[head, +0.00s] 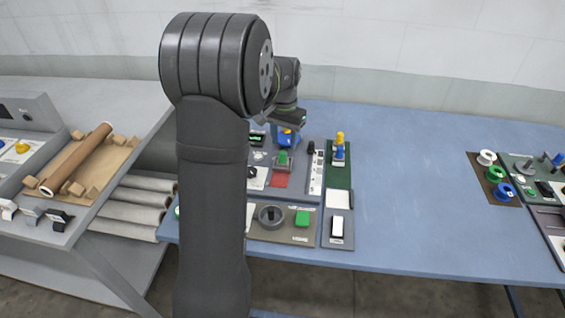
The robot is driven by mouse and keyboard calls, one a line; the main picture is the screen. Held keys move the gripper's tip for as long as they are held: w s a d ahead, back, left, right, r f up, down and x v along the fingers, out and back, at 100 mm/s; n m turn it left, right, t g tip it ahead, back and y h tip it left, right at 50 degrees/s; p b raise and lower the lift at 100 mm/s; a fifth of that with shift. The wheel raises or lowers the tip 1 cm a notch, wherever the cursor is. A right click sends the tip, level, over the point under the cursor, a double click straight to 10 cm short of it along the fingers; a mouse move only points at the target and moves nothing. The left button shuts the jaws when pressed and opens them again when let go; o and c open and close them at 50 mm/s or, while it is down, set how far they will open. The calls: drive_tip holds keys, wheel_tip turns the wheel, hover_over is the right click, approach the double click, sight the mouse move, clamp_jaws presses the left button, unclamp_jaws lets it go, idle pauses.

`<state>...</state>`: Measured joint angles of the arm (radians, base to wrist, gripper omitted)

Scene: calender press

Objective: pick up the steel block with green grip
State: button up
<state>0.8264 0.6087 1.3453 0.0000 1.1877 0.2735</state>
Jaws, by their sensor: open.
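The steel block with green grip (283,158) stands upright on the grey panel of the blue table, at the far edge of a red patch (280,181). It is small, a grey body with a green top. My gripper (291,121) is above and beyond it in the picture, apart from the block, and open. Its fingers are small and partly lost against the dark wrist. A blue thing with a yellow spot (286,138) shows just below the gripper; I cannot tell whether they touch. My arm hides the left part of the panel.
A blue and yellow piece (340,150) stands on a green strip to the right of the block. Nearer are a grey dial (270,216), a green button (302,218) and a white switch (337,228). Coloured spools (495,173) lie far right. The table middle is clear.

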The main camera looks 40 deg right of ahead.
sight(283, 152)
drive_tip(key=shift+w+a+f, duration=0.1)
drive_tip(key=shift+a+f, duration=0.05)
drive_tip(key=shift+f, duration=2.6)
drive_tip(key=shift+c, duration=0.5)
clamp_jaws()
